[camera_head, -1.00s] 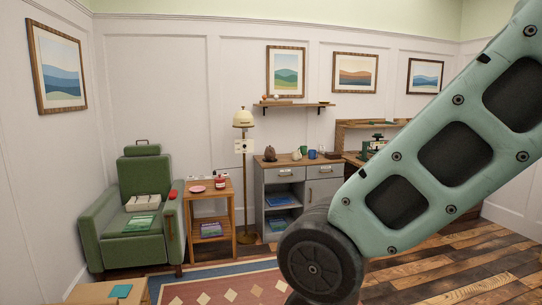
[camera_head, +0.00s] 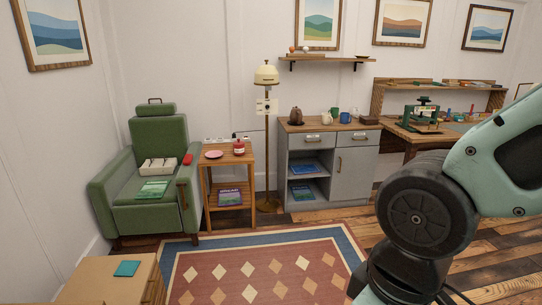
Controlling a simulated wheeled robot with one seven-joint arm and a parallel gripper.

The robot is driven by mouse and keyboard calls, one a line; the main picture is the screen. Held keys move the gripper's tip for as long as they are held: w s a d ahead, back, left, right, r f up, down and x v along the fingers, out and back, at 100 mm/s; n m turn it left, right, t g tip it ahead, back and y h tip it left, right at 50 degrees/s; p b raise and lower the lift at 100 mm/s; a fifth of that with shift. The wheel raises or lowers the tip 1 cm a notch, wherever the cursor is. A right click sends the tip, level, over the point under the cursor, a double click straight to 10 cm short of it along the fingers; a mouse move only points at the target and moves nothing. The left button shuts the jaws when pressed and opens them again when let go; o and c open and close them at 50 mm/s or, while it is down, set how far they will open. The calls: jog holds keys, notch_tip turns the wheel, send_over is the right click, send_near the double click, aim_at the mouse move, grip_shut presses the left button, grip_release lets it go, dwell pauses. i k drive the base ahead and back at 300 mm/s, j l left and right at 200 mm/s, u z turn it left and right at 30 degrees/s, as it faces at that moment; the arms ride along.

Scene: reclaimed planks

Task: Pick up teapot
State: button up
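A small brown rounded object with a knob-like top (camera_head: 295,116), which may be the teapot, stands on the wooden top of the grey cabinet (camera_head: 360,170) against the back wall. It is too small to make out a spout or handle. A cream jug-like vessel (camera_head: 327,118), a green mug (camera_head: 335,112) and a blue mug (camera_head: 345,117) stand to its right. A red pot-like item (camera_head: 239,147) is on the side table (camera_head: 246,180). My arm fills the lower right, well in front of the cabinet. My gripper is out of view.
A green armchair (camera_head: 160,130) with boxes and a book stands left. A floor lamp (camera_head: 267,75) stands between side table and cabinet. A workbench (camera_head: 405,136) is right of the cabinet. A wooden box (camera_head: 100,285) is front left. The patterned rug (camera_head: 290,262) is clear.

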aim_at(296, 116)
jog(key=i+z, duration=0.25)
jog(key=i, duration=1.75)
jog(key=i+l+u, duration=0.1)
jog(key=i, duration=0.8)
jog(key=i+l, duration=0.15)
jog(key=i, duration=0.8)
jog(key=i+u, duration=0.25)
jog(key=i, duration=0.15)
jog(key=i+l+u, duration=0.55)
jog(key=i, duration=0.2)
jog(key=i+j, duration=0.05)
jog(key=j, duration=0.05)
